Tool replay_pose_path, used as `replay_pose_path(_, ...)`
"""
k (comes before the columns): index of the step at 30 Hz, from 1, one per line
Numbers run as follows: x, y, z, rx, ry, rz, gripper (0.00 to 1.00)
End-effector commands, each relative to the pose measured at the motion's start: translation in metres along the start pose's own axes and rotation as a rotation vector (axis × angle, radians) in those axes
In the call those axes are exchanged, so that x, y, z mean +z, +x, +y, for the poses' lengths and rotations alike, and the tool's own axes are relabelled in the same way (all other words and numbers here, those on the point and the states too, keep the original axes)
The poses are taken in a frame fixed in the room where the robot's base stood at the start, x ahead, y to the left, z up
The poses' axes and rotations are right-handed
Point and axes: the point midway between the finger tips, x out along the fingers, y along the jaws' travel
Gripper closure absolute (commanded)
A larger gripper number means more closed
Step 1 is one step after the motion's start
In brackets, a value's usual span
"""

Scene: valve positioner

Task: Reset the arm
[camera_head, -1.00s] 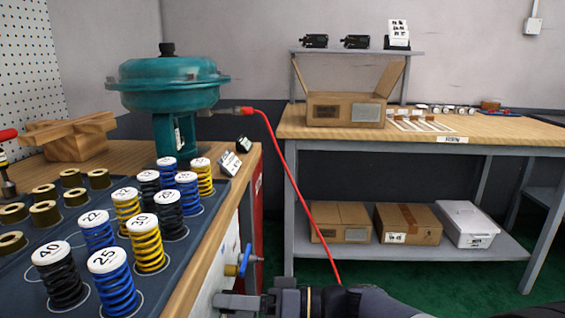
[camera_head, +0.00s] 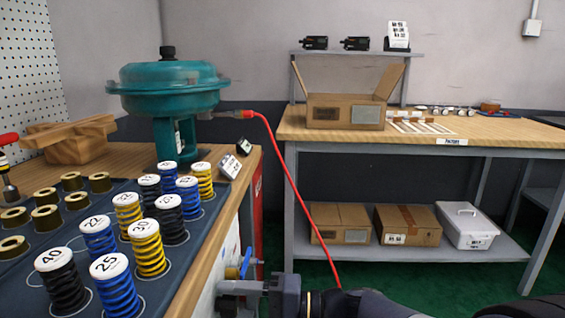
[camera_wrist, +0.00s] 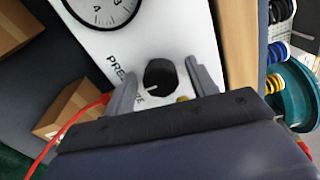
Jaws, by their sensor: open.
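My gripper (camera_head: 240,289) is at the bottom of the head view, close to the front face of the workbench, by a blue valve handle. In the wrist view my gripper (camera_wrist: 166,88) has its two fingers apart, on either side of a black knob (camera_wrist: 160,76) on a white panel (camera_wrist: 190,35). A gap shows between the knob and the fingers in the picture; contact cannot be told. Part of a dial gauge (camera_wrist: 103,8) shows on the same panel. The fingers hold nothing that I can see.
A teal actuator (camera_head: 168,88) stands on the wooden bench at left, with a red hose (camera_head: 290,185) running down from it. Several labelled springs (camera_head: 148,248) stand on a dark mat. A second table (camera_head: 480,130) with boxes is at right.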

Motion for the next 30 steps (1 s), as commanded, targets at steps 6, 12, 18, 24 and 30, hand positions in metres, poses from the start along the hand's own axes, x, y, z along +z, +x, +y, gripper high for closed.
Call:
replay_pose_path(6,0.0002,0.0000,-0.0035,0.000,0.173,0.000,0.46)
replay_pose_path(12,0.0002,0.0000,-0.0014,-0.001,0.227,0.000,0.46)
replay_pose_path(18,0.0000,0.0000,-0.0005,0.000,0.232,0.000,0.46)
replay_pose_path(24,0.0008,-0.0002,-0.0012,0.003,0.232,0.001,0.46)
replay_pose_path(30,0.0083,-0.0028,-0.0054,0.035,0.252,0.010,0.46)
